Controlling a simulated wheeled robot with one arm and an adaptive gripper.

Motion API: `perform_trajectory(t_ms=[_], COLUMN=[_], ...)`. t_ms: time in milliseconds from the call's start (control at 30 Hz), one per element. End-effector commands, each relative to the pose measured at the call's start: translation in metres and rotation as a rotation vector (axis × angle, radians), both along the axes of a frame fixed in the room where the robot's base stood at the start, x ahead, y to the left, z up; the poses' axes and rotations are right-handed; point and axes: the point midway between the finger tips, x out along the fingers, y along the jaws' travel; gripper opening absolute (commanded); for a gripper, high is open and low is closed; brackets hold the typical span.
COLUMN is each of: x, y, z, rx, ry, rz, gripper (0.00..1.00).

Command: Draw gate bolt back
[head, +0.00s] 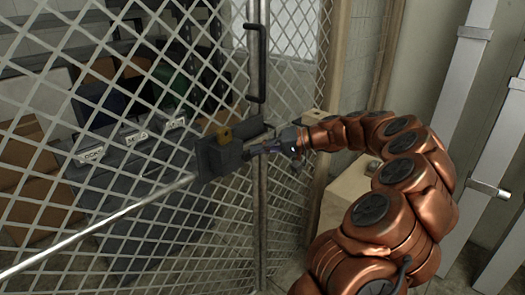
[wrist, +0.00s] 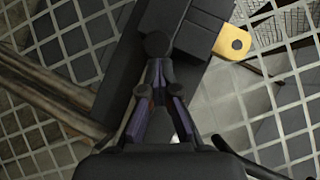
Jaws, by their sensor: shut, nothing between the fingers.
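The mesh gate (head: 120,150) carries a dark box-shaped bolt housing (head: 218,158) near its right-hand edge. A dark round knob (wrist: 158,44) sits on the housing, directly ahead of my fingertips. My gripper (head: 254,150) reaches in from the right to the housing. In the wrist view my fingers (wrist: 157,72) are closed together just at the knob, with nothing between them. Whether they touch the knob is unclear. The bolt bar itself cannot be made out.
A dark vertical handle (head: 256,62) is above the housing. A bright rail (head: 100,227) runs from the housing to the lower left. Boxes and dark crates (head: 130,150) stand behind the mesh. A pale wooden box (head: 345,192) stands behind my arm.

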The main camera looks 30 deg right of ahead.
Motion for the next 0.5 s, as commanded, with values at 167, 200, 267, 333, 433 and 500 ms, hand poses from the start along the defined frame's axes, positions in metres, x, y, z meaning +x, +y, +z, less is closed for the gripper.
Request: perform_trajectory(t_ms=[167, 200, 267, 333, 433, 500], x=[0.000, 0.000, 0.000, 0.000, 0.001, 0.002], y=[0.000, 0.000, -0.001, -0.002, -0.006, -0.010], z=[0.000, 0.000, 0.000, 0.000, 0.002, 0.004], rx=[0.000, 0.000, 0.000, 0.000, -0.001, -0.002], ry=[0.001, 0.001, 0.001, 0.001, 0.000, 0.001], rz=[-0.001, -0.001, -0.001, -0.002, -0.002, -0.004], gripper=[0.00, 0.00, 0.00, 0.00, 0.00, 0.00])
